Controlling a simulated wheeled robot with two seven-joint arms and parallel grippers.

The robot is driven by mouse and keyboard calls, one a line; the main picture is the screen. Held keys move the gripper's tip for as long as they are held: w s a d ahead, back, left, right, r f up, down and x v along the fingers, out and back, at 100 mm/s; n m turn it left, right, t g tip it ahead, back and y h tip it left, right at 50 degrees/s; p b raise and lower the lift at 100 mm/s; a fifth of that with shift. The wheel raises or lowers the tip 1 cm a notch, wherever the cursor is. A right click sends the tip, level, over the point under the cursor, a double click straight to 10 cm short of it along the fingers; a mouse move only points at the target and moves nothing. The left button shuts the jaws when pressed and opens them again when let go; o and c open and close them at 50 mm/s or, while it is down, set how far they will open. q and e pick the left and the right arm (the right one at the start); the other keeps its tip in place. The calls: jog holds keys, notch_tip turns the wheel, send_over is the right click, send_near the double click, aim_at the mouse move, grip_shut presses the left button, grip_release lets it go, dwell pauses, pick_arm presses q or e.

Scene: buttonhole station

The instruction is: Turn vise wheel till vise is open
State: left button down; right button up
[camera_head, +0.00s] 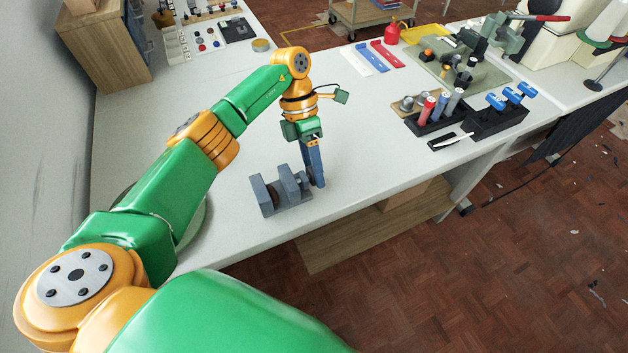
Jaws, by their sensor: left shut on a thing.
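The grey vise (268,196) stands on the white table near its front edge. Its blocks stand side by side with a gap between the left block and the ones on the right. A dark part shows low between the blocks. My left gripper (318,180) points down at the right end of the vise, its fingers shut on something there. The vise wheel is hidden or too small to make out behind the fingers. My right gripper is not in view.
Blue and red strips (387,54) lie at the back. The table (370,150) is clear between the vise and the racks.

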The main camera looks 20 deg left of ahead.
pick_arm(q)
jog(key=shift+c, duration=1.4)
grip_release()
jog(key=shift+w+a+r, duration=0.1)
jog(key=shift+a+r, duration=0.05)
jog(key=shift+r, duration=0.05)
jog(key=b+v, duration=0.1)
jog(key=v, duration=0.2)
jog(key=shift+w, duration=0.1)
jog(key=p+v, duration=0.2)
jog(key=v, duration=0.1)
jog(key=shift+a+r, duration=0.1)
jog(key=shift+r, duration=0.25)
